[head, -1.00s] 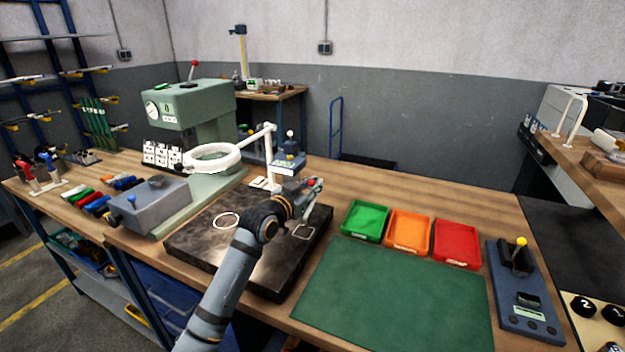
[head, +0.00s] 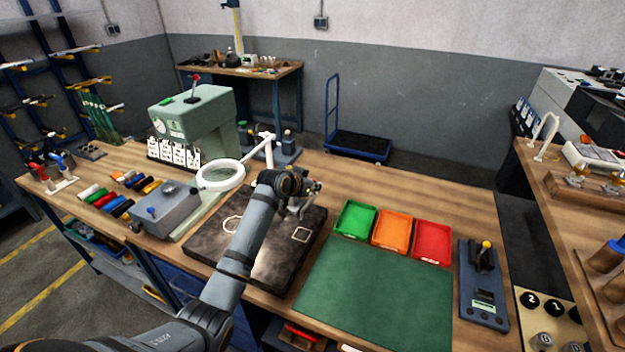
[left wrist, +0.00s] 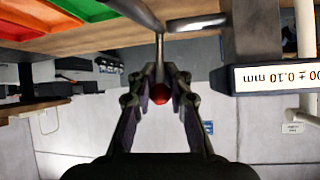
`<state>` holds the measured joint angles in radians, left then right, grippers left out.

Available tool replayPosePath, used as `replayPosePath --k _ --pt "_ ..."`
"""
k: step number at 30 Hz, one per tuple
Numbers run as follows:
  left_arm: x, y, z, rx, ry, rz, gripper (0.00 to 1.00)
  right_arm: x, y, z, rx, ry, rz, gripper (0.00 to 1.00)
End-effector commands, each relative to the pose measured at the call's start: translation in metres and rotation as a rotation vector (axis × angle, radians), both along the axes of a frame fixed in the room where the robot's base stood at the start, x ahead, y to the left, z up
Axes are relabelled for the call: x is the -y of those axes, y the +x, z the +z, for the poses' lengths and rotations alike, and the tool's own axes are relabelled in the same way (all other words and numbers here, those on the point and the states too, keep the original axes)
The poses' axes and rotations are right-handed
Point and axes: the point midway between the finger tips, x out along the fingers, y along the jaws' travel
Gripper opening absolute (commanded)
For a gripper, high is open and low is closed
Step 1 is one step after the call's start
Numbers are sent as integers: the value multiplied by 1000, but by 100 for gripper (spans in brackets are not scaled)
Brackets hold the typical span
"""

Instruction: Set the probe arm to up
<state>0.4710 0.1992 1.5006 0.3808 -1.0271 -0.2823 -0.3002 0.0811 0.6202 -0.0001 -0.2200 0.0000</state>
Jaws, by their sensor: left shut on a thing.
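The probe arm shows in the left wrist view as a thin rod (left wrist: 159,52) ending in a red ball (left wrist: 160,94). My left gripper (left wrist: 160,76) is shut on it, with the ball between the two fingers. In the head view my left gripper (head: 305,194) is over the back right part of the dark stone plate (head: 270,265). My own wrist hides most of the probe arm there, so I cannot tell its angle. My right gripper is in neither view.
A white ring magnifier (head: 221,187) stands close left of my left wrist. Green (head: 355,219), orange (head: 391,231) and red (head: 433,242) trays lie to the right, behind a clear green mat (head: 375,290). A label block (left wrist: 278,78) is beside the gripper in the wrist view.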

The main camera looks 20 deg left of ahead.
Motion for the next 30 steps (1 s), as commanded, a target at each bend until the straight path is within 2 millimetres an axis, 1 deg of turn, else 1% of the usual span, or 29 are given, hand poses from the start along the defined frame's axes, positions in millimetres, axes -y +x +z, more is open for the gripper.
replayPosePath --k 12,13,18,26,30 --pt "0 0 -1 -10 1 0 0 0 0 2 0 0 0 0" --pt "0 0 -1 -10 0 0 18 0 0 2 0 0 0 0" --pt "0 0 -1 -9 1 0 41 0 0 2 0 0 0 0" --pt "0 1 0 -7 0 0 41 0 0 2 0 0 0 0" --pt "-2 -6 4 -7 1 1 41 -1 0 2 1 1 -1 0"
